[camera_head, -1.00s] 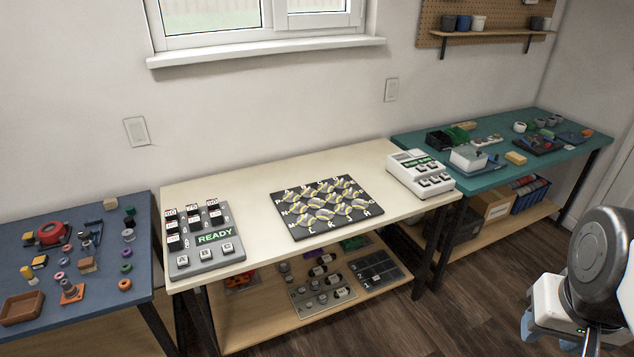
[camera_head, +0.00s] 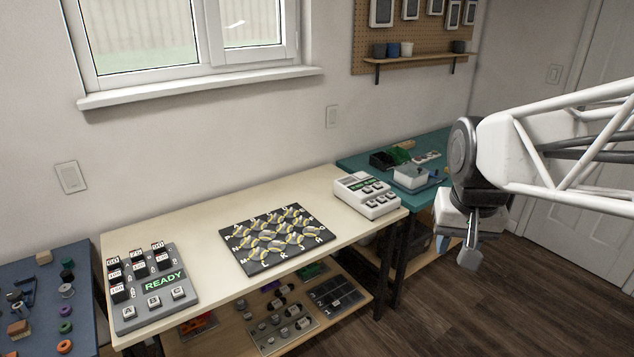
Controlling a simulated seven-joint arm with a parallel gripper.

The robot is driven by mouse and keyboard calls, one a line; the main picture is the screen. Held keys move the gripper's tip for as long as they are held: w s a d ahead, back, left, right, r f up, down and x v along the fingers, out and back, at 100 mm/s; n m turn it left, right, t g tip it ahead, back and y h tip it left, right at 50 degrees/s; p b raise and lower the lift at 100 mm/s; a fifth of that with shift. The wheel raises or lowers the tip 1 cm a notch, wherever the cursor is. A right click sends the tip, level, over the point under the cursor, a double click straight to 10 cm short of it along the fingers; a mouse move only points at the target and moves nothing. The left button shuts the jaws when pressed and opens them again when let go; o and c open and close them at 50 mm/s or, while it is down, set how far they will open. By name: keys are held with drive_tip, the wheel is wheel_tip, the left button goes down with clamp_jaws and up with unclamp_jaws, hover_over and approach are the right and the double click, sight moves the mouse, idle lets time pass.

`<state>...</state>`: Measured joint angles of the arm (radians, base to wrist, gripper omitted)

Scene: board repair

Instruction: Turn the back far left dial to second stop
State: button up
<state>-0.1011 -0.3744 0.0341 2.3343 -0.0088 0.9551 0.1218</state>
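A black board (camera_head: 277,239) with rows of grey and yellow dials lies flat on the middle of the cream table. White letters run along its edges. The back far left dial (camera_head: 240,231) is near the board's upper left corner; its setting is too small to read. My gripper (camera_head: 469,258) hangs at the right, in front of the teal table and over the floor, well apart from the board. It touches nothing that I can see. Its fingers show only from the side, so their opening is unclear.
A grey READY panel (camera_head: 152,287) with buttons stands left on the cream table (camera_head: 205,219). A white button box (camera_head: 366,195) stands at its right. The lower shelf (camera_head: 232,333) holds more panels. A blue table (camera_head: 84,331) is at left, a teal table (camera_head: 350,161) at right.

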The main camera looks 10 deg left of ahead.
drive_tip(key=w+a, duration=0.6)
drive_tip(key=w, duration=0.4)
drive_tip(key=w+a, duration=0.6)
drive_tip(key=w, duration=0.3)
drive_tip(key=g, duration=0.2)
hover_over(240, 228)
wheel_tip(240, 228, down, 31)
drive_tip(key=shift+a+r, duration=0.1)
drive_tip(key=shift+f, duration=3.9)
